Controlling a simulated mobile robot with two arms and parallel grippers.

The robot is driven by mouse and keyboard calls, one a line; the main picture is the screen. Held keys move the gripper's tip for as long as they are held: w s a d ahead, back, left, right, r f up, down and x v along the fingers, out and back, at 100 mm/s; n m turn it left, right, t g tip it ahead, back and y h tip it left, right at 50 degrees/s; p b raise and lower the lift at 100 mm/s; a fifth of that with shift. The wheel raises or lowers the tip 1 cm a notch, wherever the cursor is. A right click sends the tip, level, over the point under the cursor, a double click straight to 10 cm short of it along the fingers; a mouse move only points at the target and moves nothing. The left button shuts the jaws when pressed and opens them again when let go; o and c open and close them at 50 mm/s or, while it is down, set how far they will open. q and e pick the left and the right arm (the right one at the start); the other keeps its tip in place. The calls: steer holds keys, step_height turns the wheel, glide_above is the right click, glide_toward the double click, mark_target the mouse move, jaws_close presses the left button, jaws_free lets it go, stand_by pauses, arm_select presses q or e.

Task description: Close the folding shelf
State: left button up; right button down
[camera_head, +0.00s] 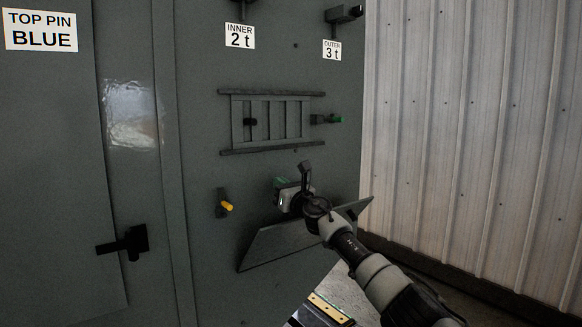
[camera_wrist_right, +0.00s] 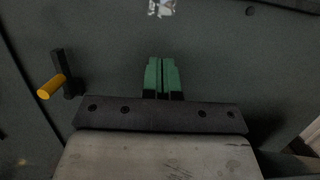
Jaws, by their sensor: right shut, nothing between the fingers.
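The folding shelf (camera_head: 275,243) is a dark grey plate low on the dark green-grey enclosure panel. It stands out from the panel and looks tilted in the head view. My right arm crosses in front of its right part and hides some of it. My right gripper (camera_head: 281,184) is just above the shelf, near the panel face. In the right wrist view its green fingers (camera_wrist_right: 163,79) are together with nothing between them, pointing towards the panel. I cannot tell whether they touch the panel. My left gripper is not in view.
A yellow-tipped handle (camera_head: 226,206) sits left of the shelf and also shows in the right wrist view (camera_wrist_right: 52,87). A black latch (camera_head: 128,243) is lower left. A corrugated wall (camera_head: 470,120) stands right.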

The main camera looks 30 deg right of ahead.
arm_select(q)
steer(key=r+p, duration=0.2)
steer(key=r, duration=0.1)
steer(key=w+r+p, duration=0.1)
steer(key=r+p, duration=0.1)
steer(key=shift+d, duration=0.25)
arm_select(e)
steer(key=s+r, duration=0.4)
steer(key=r, duration=0.1)
steer(key=shift+s+d, duration=0.2)
steer(key=shift+s, duration=0.2)
